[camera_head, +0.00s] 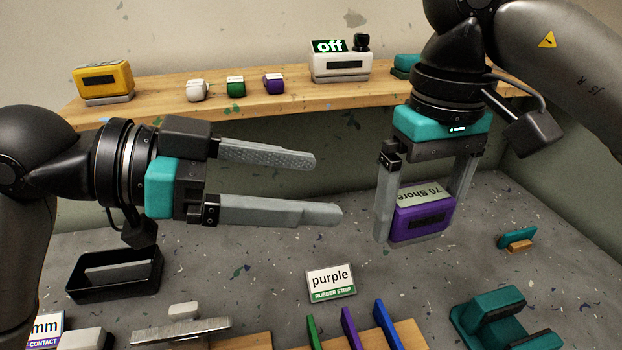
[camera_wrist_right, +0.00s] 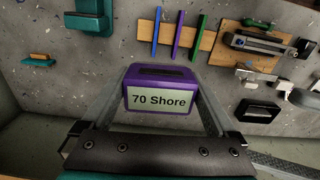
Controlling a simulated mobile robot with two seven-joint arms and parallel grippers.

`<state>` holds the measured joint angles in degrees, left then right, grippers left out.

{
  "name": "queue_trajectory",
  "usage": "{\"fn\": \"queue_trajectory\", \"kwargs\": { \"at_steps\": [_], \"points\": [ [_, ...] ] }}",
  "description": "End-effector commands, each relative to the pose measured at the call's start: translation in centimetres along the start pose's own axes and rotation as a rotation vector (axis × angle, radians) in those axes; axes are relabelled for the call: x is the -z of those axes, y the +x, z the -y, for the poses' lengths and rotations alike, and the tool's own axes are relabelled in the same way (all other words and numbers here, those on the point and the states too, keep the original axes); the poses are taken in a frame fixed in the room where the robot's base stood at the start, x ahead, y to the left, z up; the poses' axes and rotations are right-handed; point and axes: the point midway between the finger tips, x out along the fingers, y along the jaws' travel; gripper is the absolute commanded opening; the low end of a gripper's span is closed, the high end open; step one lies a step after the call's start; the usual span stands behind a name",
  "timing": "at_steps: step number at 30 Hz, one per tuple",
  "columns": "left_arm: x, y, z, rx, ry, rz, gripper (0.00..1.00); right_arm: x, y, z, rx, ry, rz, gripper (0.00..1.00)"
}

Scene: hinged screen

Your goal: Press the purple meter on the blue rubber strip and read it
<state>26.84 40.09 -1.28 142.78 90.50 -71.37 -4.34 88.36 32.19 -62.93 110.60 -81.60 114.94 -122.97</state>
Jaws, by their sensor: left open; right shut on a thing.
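My right gripper (camera_head: 420,224) is shut on the purple meter (camera_head: 418,228) and holds it above the grey bench. In the right wrist view the meter (camera_wrist_right: 160,92) shows "70 Shore" on its pale display. The blue rubber strip (camera_head: 387,325) stands apart from the meter, in a row on a wooden board with the purple strip (camera_head: 350,328) and the green strip (camera_head: 313,333). The blue strip (camera_wrist_right: 157,30) also shows in the right wrist view. My left gripper (camera_head: 326,188) is open and empty, left of the meter.
A wooden shelf (camera_head: 290,97) carries a yellow device (camera_head: 103,80), a white device (camera_head: 340,60) showing "off" and small blocks. A black tray (camera_head: 115,275) is left; teal fixtures (camera_head: 495,315) are right.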

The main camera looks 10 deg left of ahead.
Motion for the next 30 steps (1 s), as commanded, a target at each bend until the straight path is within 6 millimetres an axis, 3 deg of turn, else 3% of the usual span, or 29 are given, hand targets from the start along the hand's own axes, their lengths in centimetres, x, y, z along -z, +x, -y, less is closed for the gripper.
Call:
{"fn": "queue_trajectory", "kwargs": {
  "at_steps": [5,11,24,30],
  "points": [
    [0.1,0.2,-0.3,-0.013,-0.001,0.000,0.93,0.0,0.0,0.0,0.000,0.000,-0.001,0.30],
    [0.1,1.9,-0.3,-0.014,-0.003,-0.002,0.93,0.0,0.0,0.0,0.000,0.000,-0.001,0.30],
    [0.1,9.0,-0.4,-0.013,-0.002,-0.002,0.93,0.0,0.0,0.0,0.000,0.000,-0.001,0.30],
    [0.1,11.2,-0.3,-0.011,-0.003,-0.001,0.93,0.0,0.0,0.0,0.000,0.000,-0.001,0.30]
  ]
}}
